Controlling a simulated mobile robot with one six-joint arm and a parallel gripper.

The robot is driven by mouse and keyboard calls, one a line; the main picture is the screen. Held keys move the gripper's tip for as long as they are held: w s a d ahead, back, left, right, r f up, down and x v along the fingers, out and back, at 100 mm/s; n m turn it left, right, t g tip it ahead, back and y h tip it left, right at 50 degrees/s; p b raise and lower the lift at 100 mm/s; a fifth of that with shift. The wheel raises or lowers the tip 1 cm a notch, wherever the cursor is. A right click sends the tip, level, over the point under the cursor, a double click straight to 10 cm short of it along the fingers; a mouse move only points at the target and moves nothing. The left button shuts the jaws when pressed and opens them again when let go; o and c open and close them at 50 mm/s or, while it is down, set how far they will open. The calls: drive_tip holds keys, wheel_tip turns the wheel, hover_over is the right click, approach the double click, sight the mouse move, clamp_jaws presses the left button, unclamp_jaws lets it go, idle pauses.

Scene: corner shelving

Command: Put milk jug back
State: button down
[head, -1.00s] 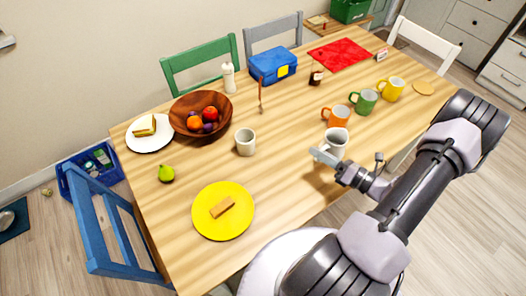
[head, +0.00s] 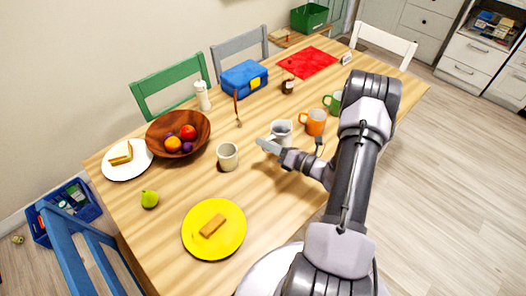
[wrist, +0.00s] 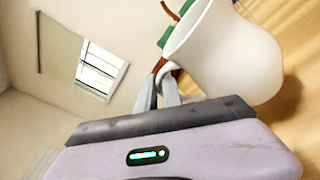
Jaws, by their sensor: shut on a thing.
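The white milk jug (head: 281,132) is at my gripper (head: 269,146), over the middle of the wooden table, between the cream mug and the orange mug. In the wrist view the jug (wrist: 228,55) fills the upper right, and my gripper (wrist: 158,93) is shut on its handle side. The jug looks tilted in that view because the wrist camera is turned. I cannot tell whether its base touches the table. My arm comes in from the lower right and hides part of the table.
Near the jug are the cream mug (head: 228,157), orange mug (head: 313,122) and green mug (head: 334,103). A yellow plate (head: 229,247), wooden fruit bowl (head: 155,132), blue box (head: 243,79) and red mat (head: 309,62) lie around. Bare tabletop shows between the yellow plate and jug.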

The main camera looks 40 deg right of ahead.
drive_tip(key=shift+w+a, duration=0.1)
drive_tip(key=shift+w, duration=0.2)
wheel_tip(320, 180, down, 4)
drive_tip(key=shift+w+r+b, duration=0.1)
drive_tip(key=shift+w+b, duration=0.05)
drive_tip(key=shift+b, duration=1)
drive_tip(key=shift+a+r, duration=0.1)
drive_tip(key=shift+r, duration=0.05)
drive_tip(key=c, duration=1.9)
unclamp_jaws()
drive_tip(key=shift+f, duration=0.2)
drive_tip(key=shift+c, duration=0.2)
drive_tip(key=o, duration=0.4)
drive_tip(key=shift+o, duration=0.2)
